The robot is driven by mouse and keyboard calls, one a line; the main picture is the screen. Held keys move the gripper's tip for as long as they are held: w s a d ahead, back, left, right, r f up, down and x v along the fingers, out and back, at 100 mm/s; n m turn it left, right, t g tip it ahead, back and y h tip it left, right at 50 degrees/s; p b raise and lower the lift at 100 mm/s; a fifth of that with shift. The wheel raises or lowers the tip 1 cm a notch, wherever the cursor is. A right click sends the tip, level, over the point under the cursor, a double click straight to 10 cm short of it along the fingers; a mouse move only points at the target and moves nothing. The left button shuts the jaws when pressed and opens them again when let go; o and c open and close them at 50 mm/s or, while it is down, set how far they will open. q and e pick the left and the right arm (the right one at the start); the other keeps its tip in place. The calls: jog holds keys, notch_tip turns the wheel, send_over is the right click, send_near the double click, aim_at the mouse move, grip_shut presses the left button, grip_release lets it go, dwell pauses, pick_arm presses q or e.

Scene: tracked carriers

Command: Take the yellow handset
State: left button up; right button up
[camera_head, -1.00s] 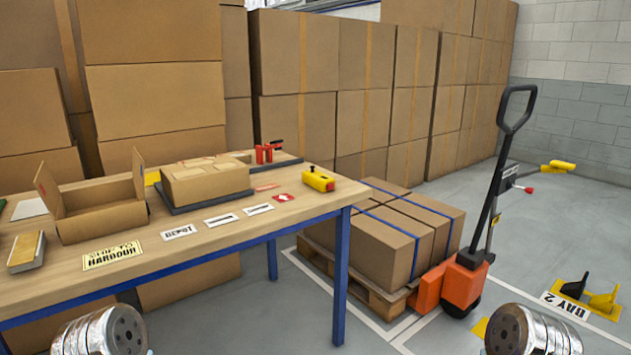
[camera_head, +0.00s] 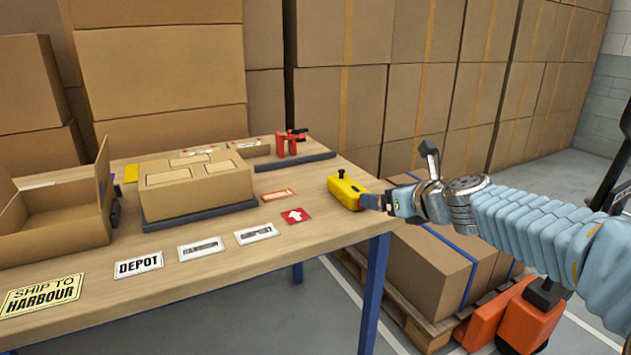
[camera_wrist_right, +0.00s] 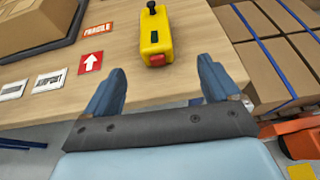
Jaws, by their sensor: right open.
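The yellow handset (camera_head: 346,191) lies on the wooden table near its right end, with a black knob on top. In the right wrist view the handset (camera_wrist_right: 155,35) lies just beyond the fingertips, its red end facing me. My right gripper (camera_head: 372,200) comes in from the right, close to the handset's near end. Its two blue fingers (camera_wrist_right: 160,88) are apart with bare table between them, and nothing is held. The handset lines up roughly with the gap. My left gripper is not in view.
The table (camera_head: 230,275) also carries a closed box (camera_head: 197,190) on a dark plate, an open box (camera_head: 55,230), a red tool (camera_head: 290,143) and several labels. A red arrow label (camera_head: 296,216) lies left of the handset. A pallet of strapped boxes (camera_head: 430,265) stands right of the table.

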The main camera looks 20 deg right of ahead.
aim_at(356, 190)
jog(key=x, duration=0.8)
jog(key=shift+w+r, duration=0.1)
jog(key=shift+w, duration=0.05)
jog(key=x, duration=0.3)
jog(key=a+x, duration=0.1)
jog(key=shift+w+r+p, duration=0.2)
jog(key=shift+w+p, duration=0.1)
jog(key=shift+p, duration=0.1)
jog(key=shift+w+d+f, duration=0.1)
jog(key=shift+w+f, duration=0.1)
jog(key=shift+w, duration=0.2)
jog(key=c, duration=1.2)
